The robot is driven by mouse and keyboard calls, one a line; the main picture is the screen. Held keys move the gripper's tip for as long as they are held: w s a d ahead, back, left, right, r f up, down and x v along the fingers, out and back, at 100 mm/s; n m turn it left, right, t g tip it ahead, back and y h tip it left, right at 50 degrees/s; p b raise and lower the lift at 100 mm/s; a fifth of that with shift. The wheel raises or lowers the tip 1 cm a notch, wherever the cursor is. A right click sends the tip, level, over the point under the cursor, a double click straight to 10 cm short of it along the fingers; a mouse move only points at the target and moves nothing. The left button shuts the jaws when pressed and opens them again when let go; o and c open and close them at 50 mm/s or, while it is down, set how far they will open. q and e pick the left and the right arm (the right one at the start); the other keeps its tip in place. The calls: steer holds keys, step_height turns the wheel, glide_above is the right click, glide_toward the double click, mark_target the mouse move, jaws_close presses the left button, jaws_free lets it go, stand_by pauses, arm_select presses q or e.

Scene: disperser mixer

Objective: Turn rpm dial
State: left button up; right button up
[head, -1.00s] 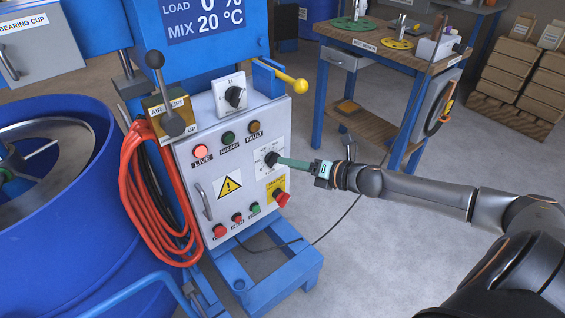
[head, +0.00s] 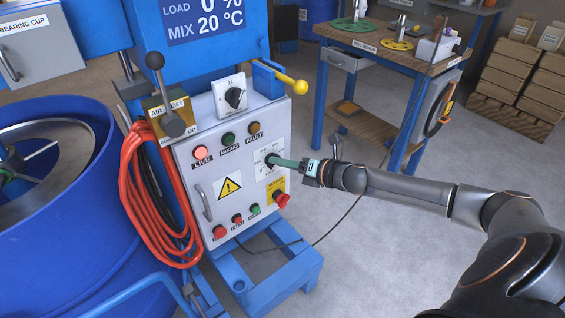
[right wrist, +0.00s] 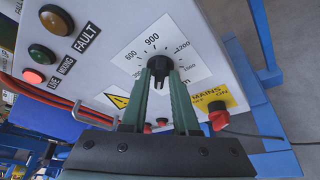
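The rpm dial is a black knob (right wrist: 158,68) on a white scale plate on the control panel, with 600, 900, 1200 and 1500 readable in the right wrist view. In the head view the dial (head: 270,160) is partly covered by my fingers. My right gripper (head: 275,162) reaches it from the right. In the right wrist view the gripper's two green fingers (right wrist: 161,80) flank the knob and appear closed against its sides. The knob's pointer setting is not clear. My left gripper is not in view.
A red mains switch (head: 282,199) sits just below the dial. Indicator lamps (head: 228,139) are above, and push buttons (head: 237,218) line the bottom. A yellow-tipped lever (head: 298,86) projects above the panel. Orange cable (head: 150,205) hangs at left.

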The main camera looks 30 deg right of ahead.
jaws_close()
steer(key=shift+f+m, duration=0.1)
steer(key=shift+m, duration=0.2)
